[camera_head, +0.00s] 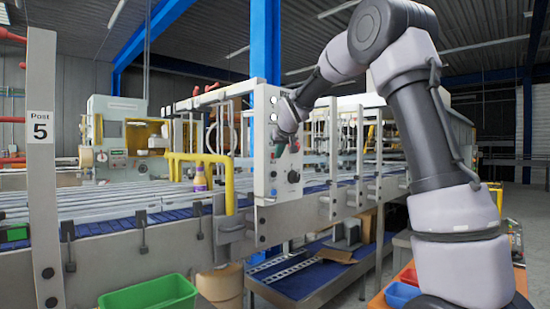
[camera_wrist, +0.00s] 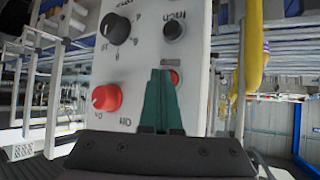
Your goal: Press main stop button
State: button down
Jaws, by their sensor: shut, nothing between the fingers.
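The white control panel (camera_head: 262,111) stands upright at the conveyor's edge, in front of my arm. In the wrist view its face (camera_wrist: 205,60) fills the middle. A small red button (camera_wrist: 175,77) sits there, partly hidden behind my fingertips. A larger red rotary knob (camera_wrist: 106,97) with On and Off marks is to its left. My gripper (camera_wrist: 160,73) has its green fingers closed together and empty, with the tips over or right beside the small red button. I cannot tell whether they touch it. In the head view my gripper (camera_head: 279,151) is close to the panel face.
A black knob (camera_wrist: 115,28) and a black button marked Inch (camera_wrist: 174,30) are on the same panel. A yellow rail (camera_wrist: 254,45) runs beside the panel. The roller conveyor (camera_head: 110,200) lies left, with a bottle (camera_head: 200,178) on it. A green bin (camera_head: 150,294) is below.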

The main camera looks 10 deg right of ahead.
jog(key=shift+s+d, duration=0.55)
jog(key=shift+s, duration=0.25)
jog(key=shift+s+d, duration=0.75)
jog(key=shift+s, duration=0.25)
jog(key=shift+s+d, duration=0.7)
jog(key=shift+s, duration=0.3)
jog(key=s+d+f+m+g, duration=0.1)
jog(key=s+f, duration=0.1)
jog(key=s, duration=1)
jog(key=s+d+f+m+g, duration=0.1)
jog(key=s+d+f+m, duration=0.1)
jog(key=s, duration=1.1)
jog(key=s+d+f+m+g+y, duration=0.1)
jog(key=s+d+f+m, duration=0.1)
jog(key=s, duration=1.1)
jog(key=shift+f+g, duration=0.3)
jog(key=shift+f, duration=0.45)
jog(key=shift+s, duration=0.1)
